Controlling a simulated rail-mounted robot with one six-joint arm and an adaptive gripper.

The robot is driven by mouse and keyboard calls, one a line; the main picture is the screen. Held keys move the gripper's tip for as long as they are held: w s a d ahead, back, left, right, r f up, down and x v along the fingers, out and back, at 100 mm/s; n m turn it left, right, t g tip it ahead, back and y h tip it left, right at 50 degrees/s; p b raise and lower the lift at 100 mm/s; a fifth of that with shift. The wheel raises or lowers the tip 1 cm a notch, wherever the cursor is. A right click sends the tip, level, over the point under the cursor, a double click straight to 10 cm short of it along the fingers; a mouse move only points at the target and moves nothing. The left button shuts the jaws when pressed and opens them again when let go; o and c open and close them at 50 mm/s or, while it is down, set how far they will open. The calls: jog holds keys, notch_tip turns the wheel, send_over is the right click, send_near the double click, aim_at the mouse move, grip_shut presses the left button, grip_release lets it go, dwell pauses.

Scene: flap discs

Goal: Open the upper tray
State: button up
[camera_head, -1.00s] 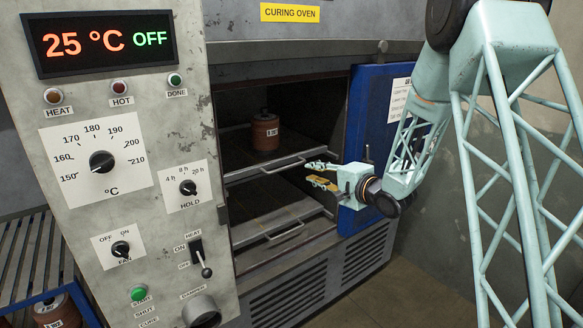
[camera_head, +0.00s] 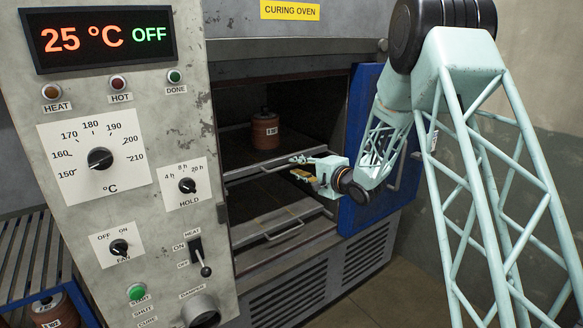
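The upper tray (camera_head: 240,155) is a dark shelf inside the oven, with a thin metal bar handle (camera_head: 284,165) along its front edge. A reddish-brown cylinder (camera_head: 265,131) with a white label stands on it. My gripper (camera_head: 296,167) points left at the upper tray's front, its fingers spread apart near the right part of the handle. I cannot tell whether the fingers touch the handle. Nothing shows between them. The lower tray (camera_head: 255,205) sits below with its own handle (camera_head: 285,230).
The blue oven door (camera_head: 357,212) stands open on the right, behind my arm. The control panel (camera_head: 120,190) with knobs and a lever is at the left. A rack (camera_head: 30,250) with another cylinder (camera_head: 55,312) stands at the lower left. Floor before the oven is clear.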

aim_at(293, 165)
jog(key=shift+x, duration=1.9)
jog(key=shift+c, duration=0.7)
grip_shut()
